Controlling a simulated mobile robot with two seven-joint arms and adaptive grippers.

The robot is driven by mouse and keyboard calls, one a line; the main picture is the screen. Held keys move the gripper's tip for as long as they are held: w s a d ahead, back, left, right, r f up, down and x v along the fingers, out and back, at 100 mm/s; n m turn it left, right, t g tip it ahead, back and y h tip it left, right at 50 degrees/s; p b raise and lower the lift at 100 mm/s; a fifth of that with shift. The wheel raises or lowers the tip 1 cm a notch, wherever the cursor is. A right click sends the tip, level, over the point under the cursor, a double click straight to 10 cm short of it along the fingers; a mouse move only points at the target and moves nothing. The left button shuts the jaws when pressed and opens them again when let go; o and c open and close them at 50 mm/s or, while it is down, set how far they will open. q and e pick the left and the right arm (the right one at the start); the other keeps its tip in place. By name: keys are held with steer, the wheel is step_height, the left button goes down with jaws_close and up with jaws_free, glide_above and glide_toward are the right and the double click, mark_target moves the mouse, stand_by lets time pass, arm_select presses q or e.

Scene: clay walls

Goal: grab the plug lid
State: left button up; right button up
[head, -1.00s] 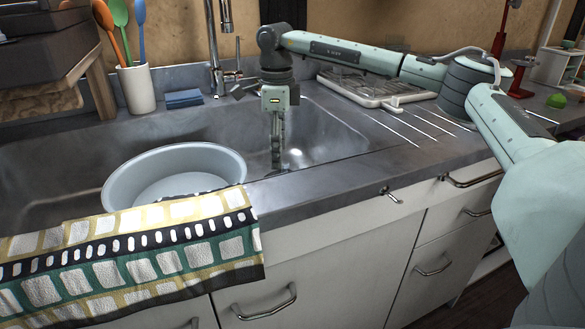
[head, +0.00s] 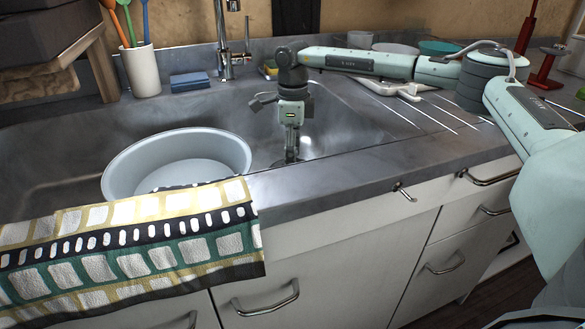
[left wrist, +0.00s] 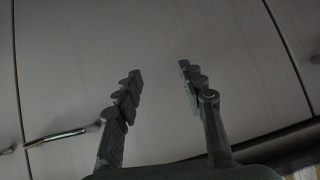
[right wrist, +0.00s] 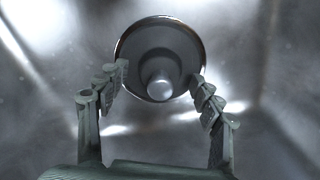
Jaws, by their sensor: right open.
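The plug lid (right wrist: 160,58) is a dark round disc with a shiny rim and a rounded metal knob on top. In the right wrist view it lies at the sink bottom, ahead of my right gripper (right wrist: 160,88). The open fingers stand to either side of its near part, with the knob between them; I cannot tell whether they touch it. My left gripper (left wrist: 160,88) is open and empty in front of pale cabinet fronts, out of the head view.
A grey basin (head: 125,178) sits in the sink (head: 60,155), left of my right gripper. A patterned towel (head: 100,265) hangs over the counter edge. The faucet (head: 222,45) stands behind, beside a blue sponge (head: 190,80).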

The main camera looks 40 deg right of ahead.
steer(key=shift+f, duration=0.1)
steer(key=shift+c, duration=0.3)
steer(key=c, duration=1.2)
steer(key=shift+c, duration=0.2)
